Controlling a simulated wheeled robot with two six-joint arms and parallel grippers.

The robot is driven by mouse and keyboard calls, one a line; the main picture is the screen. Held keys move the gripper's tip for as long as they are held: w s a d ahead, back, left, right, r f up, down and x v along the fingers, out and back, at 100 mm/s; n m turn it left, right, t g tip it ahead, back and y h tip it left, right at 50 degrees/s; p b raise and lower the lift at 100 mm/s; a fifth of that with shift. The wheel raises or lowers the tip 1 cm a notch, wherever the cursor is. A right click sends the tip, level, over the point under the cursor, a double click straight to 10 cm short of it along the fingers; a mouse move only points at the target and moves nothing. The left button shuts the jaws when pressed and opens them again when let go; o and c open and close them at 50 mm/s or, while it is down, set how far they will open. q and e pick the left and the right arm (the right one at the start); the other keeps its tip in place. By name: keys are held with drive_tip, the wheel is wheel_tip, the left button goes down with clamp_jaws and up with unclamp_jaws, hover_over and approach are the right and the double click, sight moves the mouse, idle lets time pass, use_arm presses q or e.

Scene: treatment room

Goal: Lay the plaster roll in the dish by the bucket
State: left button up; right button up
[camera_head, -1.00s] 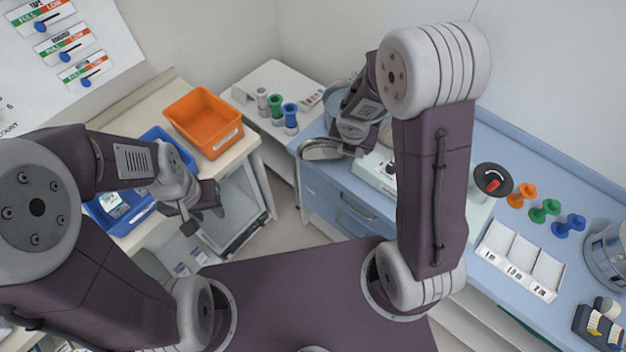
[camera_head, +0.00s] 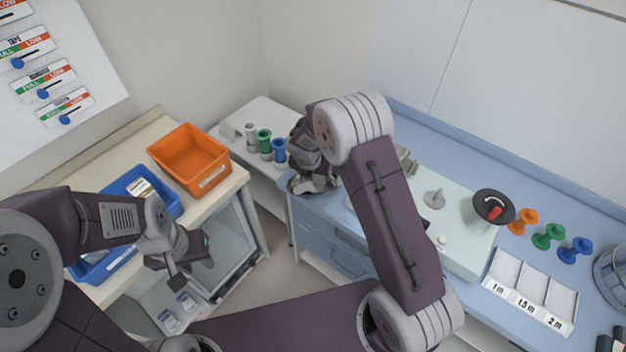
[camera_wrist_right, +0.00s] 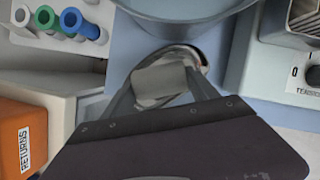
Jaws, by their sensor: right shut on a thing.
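The plaster roll (camera_wrist_right: 158,82), pale grey, is between the fingers of my right gripper (camera_wrist_right: 162,90) in the right wrist view. The gripper is shut on it. The shiny metal dish (camera_wrist_right: 182,52) lies directly under the roll; whether the roll touches it I cannot tell. The bucket (camera_wrist_right: 190,8) is beside the dish, cut off by the top edge. In the head view my right wrist covers most of the dish (camera_head: 297,187), and my arm hides the bucket. My left gripper (camera_head: 190,270) is open and empty, away at the left.
An orange bin (camera_head: 190,160) and a blue bin (camera_head: 112,255) stand on the left table. A pale machine (camera_head: 465,240), coloured spools (camera_head: 548,235) and a labelled white tray (camera_head: 530,290) occupy the blue counter.

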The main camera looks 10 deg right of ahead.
sight(313, 181)
drive_tip(key=shift+w+a+f, duration=0.1)
drive_tip(key=shift+w+a, duration=0.05)
wheel_tip(313, 181, down, 4)
drive_tip(key=shift+r+b, duration=0.1)
drive_tip(key=shift+b, duration=0.35)
drive_tip(key=shift+f, duration=0.2)
drive_tip(key=o, duration=1)
drive_tip(key=shift+s, duration=0.2)
drive_tip(key=shift+o, duration=0.9)
drive_tip(key=shift+w, duration=0.1)
